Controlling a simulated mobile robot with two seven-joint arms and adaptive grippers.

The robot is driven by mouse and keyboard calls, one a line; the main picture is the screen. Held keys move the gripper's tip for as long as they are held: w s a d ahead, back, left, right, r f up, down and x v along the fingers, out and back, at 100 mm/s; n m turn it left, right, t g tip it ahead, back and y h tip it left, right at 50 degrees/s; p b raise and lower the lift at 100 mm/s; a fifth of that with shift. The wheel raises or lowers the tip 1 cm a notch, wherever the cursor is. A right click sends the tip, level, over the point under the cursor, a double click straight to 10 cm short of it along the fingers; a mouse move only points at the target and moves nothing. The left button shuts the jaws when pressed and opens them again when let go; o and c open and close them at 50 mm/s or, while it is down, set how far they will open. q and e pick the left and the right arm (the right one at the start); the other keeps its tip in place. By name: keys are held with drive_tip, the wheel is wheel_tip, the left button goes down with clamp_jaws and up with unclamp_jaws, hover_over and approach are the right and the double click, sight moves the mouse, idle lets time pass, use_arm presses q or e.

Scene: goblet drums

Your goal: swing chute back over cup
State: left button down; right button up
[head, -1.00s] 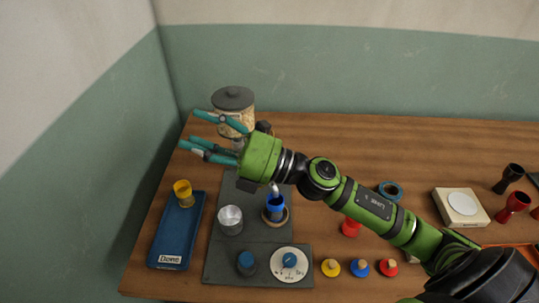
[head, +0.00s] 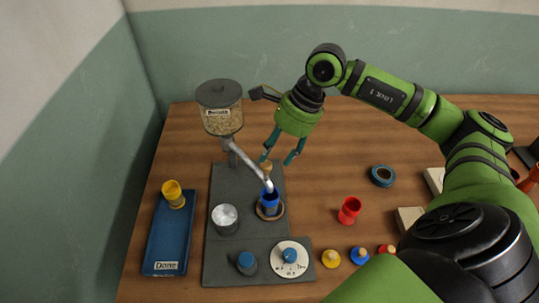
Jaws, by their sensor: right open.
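The silver chute (head: 250,164) slopes from under the grain hopper (head: 220,105) down to the right. Its lower end is over the blue goblet (head: 270,203), which stands on a round brown rest. A small wooden knob (head: 266,169) stands up on the chute near its lower end. An open silver cup (head: 225,219) stands left of the blue goblet, with no chute above it. My right gripper (head: 277,160) is open and points down, its fingertips close to the knob; I cannot tell whether they touch it. My left gripper is not in view.
A dial (head: 290,257) and a blue knob (head: 246,263) sit on the dark base (head: 220,262). The blue "Done" tray (head: 168,238) holds a yellow goblet (head: 173,194). A red goblet (head: 349,211), a blue ring (head: 382,175) and several stoppers (head: 331,258) are to the right.

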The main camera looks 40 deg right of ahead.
sight(268, 164)
drive_tip(key=shift+p+x, duration=0.45)
drive_tip(key=shift+x, duration=1.4)
clamp_jaws()
